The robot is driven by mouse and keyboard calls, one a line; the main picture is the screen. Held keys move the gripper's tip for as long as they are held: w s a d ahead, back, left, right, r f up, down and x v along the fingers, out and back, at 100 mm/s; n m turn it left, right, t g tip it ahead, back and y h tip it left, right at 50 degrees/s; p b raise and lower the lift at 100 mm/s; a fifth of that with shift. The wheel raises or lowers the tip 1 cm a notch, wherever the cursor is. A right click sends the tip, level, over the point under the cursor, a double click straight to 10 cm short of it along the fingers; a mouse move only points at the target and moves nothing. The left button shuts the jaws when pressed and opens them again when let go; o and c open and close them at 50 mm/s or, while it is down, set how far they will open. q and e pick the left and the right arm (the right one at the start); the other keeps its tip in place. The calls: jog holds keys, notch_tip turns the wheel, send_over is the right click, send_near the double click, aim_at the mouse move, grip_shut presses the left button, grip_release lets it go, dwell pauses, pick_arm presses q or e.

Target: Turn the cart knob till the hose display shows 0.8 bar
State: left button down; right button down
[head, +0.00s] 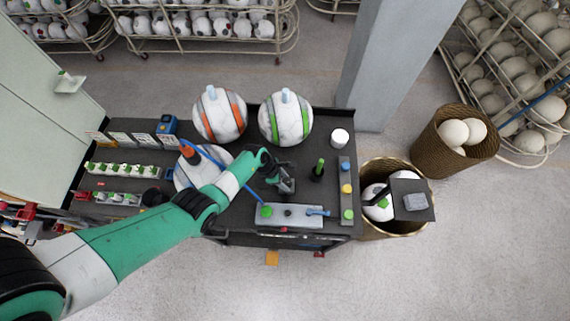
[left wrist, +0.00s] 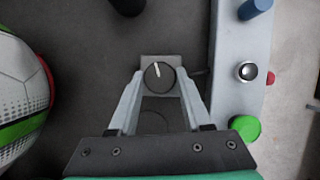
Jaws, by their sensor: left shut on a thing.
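The cart knob (left wrist: 160,75) is a round dark dial with a white pointer mark, seen in the left wrist view. The mark points up, tilted slightly left. My left gripper (left wrist: 160,78) is shut on the knob, one finger on each side. In the head view my left gripper (head: 284,182) is low over the middle of the dark cart (head: 235,215), and it mostly hides the knob. A blue hose (head: 215,165) runs across the cart beside my left arm. I cannot make out a pressure reading in either view. My right gripper is not in view.
An orange-striped ball (head: 220,115) and a green-striped ball (head: 286,118) stand at the cart's back. A grey panel (head: 302,218) with a green button (left wrist: 245,129) lies near the front edge. A green-topped post (head: 319,168) stands right of the gripper. Wicker baskets (head: 430,150) stand farther right.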

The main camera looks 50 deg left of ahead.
pick_arm(q)
jog(key=shift+c, duration=1.7)
grip_release()
jog(key=v, duration=1.1)
jog(key=shift+r+p, duration=0.35)
jog(key=shift+p, duration=0.1)
